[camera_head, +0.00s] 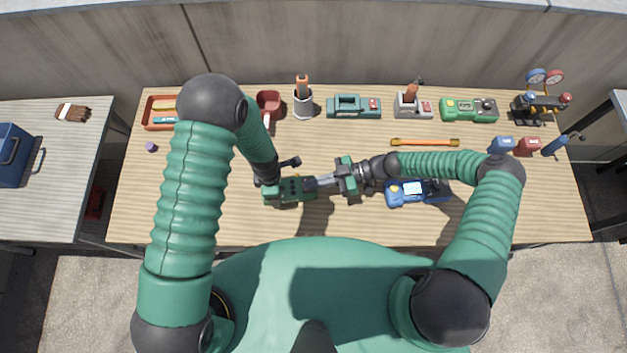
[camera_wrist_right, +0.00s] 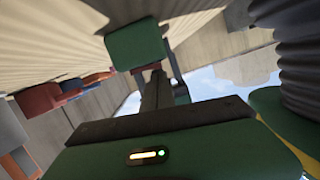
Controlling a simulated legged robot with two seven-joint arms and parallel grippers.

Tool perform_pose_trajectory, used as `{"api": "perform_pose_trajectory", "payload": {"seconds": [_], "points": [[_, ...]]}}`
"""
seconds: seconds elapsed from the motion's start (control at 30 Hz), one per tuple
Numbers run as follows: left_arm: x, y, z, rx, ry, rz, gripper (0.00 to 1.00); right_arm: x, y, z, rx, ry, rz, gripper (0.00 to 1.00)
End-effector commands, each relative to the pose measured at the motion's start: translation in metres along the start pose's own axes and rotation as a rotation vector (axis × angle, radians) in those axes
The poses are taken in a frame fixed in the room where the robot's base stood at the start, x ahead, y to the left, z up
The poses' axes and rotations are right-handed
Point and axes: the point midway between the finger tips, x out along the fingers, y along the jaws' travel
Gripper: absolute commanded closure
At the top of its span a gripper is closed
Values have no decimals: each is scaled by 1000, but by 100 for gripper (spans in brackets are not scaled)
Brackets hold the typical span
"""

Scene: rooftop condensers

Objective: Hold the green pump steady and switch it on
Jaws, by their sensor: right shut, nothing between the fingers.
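The green pump (camera_head: 298,189), a small green box with a dark top panel, lies on the wooden bench in front of me, partly hidden by my arms. My left gripper (camera_head: 272,180) is at its left end, seen from above; its fingers are mostly hidden, so I cannot tell whether it grips the pump. My right gripper (camera_head: 316,183) is shut and empty, its fingertips at the pump's right end. I cannot tell whether they touch it. In the right wrist view the shut fingers (camera_wrist_right: 154,92) point toward a green block (camera_wrist_right: 136,45), which may be the pump.
A blue meter (camera_head: 415,191) lies beneath my right forearm. An orange bar (camera_head: 425,142) lies behind. Along the back stand a teal case (camera_head: 353,107), a green device (camera_head: 468,109), a grey holder (camera_head: 303,102) and a gauge set (camera_head: 543,98). The bench's front strip is clear.

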Motion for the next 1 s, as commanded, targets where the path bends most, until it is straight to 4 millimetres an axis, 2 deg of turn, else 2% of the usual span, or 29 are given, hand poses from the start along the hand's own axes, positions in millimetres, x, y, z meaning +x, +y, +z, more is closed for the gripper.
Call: {"api": "perform_pose_trajectory", "payload": {"seconds": [0.1, 0.2, 0.47, 0.57, 0.7, 1.0], "points": [[1, -1, 1, 1, -2, -1, 100, 0, 0, 1, -11, 1, 3, 100], [1, -1, 1, 1, -2, -1, 100, 2, -2, 7, -111, 6, 32, 100], [1, -1, 1, 1, -2, -1, 100, 0, -2, 4, -105, 1, 25, 100], [1, -1, 1, 1, -2, -1, 100, -2, -4, -6, -106, 2, 25, 100], [1, -1, 1, 1, -2, -1, 100, -11, -11, -33, -109, 2, 26, 100], [1, 0, 1, 1, -1, -1, 100, -83, -14, -29, -106, 0, 29, 100]]}}
